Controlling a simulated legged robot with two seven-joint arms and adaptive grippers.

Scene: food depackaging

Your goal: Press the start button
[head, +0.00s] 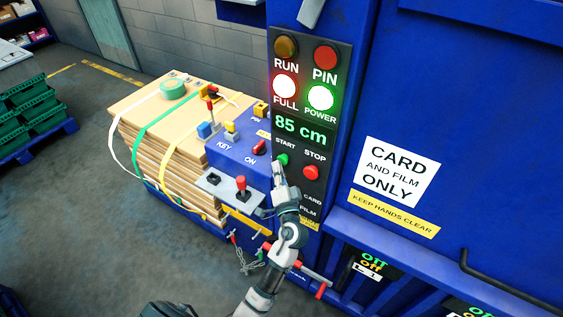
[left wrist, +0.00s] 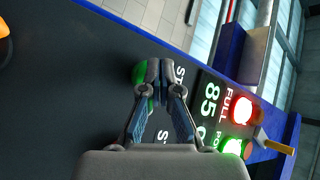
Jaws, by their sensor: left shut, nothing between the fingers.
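The green start button (head: 283,159) sits on the black control panel (head: 312,185) under the word START, left of the red stop button (head: 311,172). My left gripper (head: 278,168) is shut and empty, with its fingertips right at the start button's lower left. In the left wrist view the closed fingertips (left wrist: 153,72) overlap the green button (left wrist: 138,74) and hide part of it. I cannot tell whether they touch it or whether it is pressed in. My right gripper is not in view.
The FULL lamp (head: 285,86) and POWER lamp (head: 320,97) are lit; the display (head: 300,130) reads 85 cm.

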